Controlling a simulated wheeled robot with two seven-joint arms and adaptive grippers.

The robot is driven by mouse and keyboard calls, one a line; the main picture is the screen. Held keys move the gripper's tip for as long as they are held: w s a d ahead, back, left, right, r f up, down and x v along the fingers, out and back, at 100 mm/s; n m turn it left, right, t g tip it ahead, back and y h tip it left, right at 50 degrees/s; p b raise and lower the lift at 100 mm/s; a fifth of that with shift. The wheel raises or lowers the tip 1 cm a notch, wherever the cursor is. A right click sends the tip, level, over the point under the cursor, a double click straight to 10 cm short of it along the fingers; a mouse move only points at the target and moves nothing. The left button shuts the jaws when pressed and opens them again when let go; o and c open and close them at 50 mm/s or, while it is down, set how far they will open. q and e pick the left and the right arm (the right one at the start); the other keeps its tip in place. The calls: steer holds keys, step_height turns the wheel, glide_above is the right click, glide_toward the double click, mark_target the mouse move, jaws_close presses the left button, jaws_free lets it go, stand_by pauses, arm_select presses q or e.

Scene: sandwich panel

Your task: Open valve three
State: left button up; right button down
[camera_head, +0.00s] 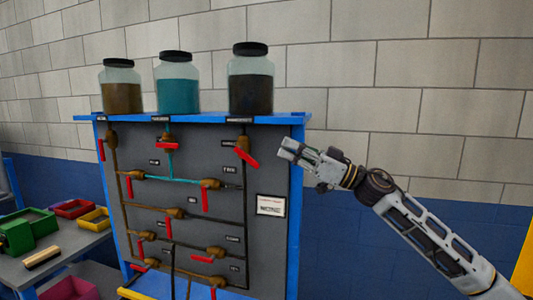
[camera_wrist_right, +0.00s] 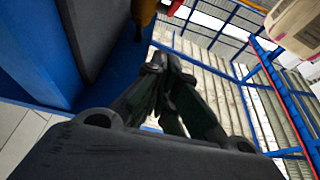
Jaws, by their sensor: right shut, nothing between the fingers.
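A grey panel (camera_head: 190,160) in a blue frame carries brass valves with red handles. Along its top row are a left valve (camera_head: 111,141), a middle valve (camera_head: 164,139) and a right valve (camera_head: 243,143) with a slanted red handle (camera_head: 247,158). The labels are too small to tell which valve is three. My right gripper (camera_head: 285,148) is shut and empty, just right of the top right valve and apart from it in the head view. In the wrist view, its closed fingers (camera_wrist_right: 166,62) point toward a brass part (camera_wrist_right: 143,12) and a bit of red (camera_wrist_right: 175,7) at the top edge.
Jars of brown (camera_head: 122,97), teal (camera_head: 178,95) and dark (camera_head: 251,93) liquid stand on the blue top shelf (camera_head: 210,118). More valves, such as one with a hanging handle (camera_head: 205,199), sit lower. Coloured bins (camera_head: 30,231) stand at left. The wall right of the panel is clear.

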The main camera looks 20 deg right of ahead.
mark_target(248, 157)
arm_select(q)
steer(key=shift+d+r+p, duration=0.55)
steer(key=shift+r+p, duration=0.1)
steer(key=shift+r, duration=0.15)
arm_select(e)
steer(key=w+a+f, duration=0.1)
steer(key=w+a, duration=0.2)
steer(key=a, duration=0.2)
steer(key=shift+w+a+f, duration=0.15)
steer(key=shift+w+f, duration=0.15)
steer(key=shift+f, duration=0.05)
arm_select(q)
steer(key=shift+f, duration=0.15)
arm_select(e)
steer(key=shift+f, duration=0.1)
arm_select(q)
steer(key=shift+w+a+f+b, duration=0.35)
steer(key=shift+a+f+b, duration=0.15)
steer(key=shift+b, duration=0.1)
arm_select(e)
steer(key=shift+f+y, duration=0.2)
steer(key=shift+y, duration=0.1)
arm_select(q)
steer(key=shift+w+a+f+b, duration=0.2)
steer(key=shift+a+f+b, duration=0.05)
steer(key=shift+b, duration=0.05)
arm_select(e)
steer(key=shift+f+t, duration=0.15)
steer(key=shift+t, duration=0.15)
